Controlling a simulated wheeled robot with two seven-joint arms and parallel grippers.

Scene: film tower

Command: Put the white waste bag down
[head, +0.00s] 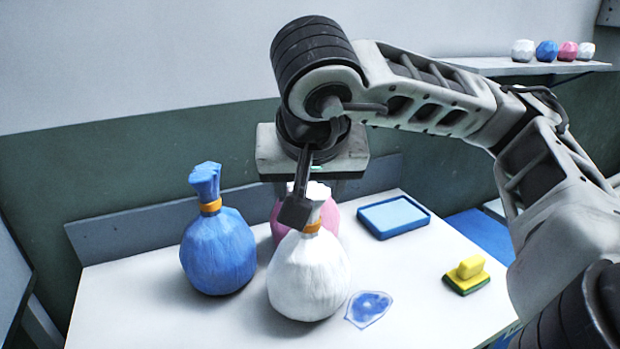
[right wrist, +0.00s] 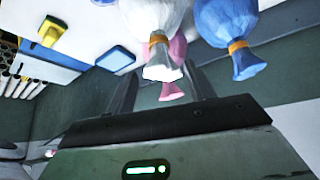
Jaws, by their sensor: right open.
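The white waste bag (head: 308,278), tied with an orange band, stands upright on the white table (head: 130,310). It also shows at the top of the right wrist view (right wrist: 153,18). My right gripper (head: 304,207) is at the bag's neck, pointing down from above. In the right wrist view its two dark fingers (right wrist: 161,84) are spread, with the white bag's top between them and gaps at the sides. One finger hides part of the neck in the head view. My left gripper is not in view.
A blue bag (head: 217,250) stands close on the left, and a pink bag (head: 276,222) behind is partly hidden. A blue tray (head: 394,217), a blue-marked patch (head: 369,307) and a yellow-green sponge (head: 467,275) lie right. A shelf (head: 500,67) holds several small bags.

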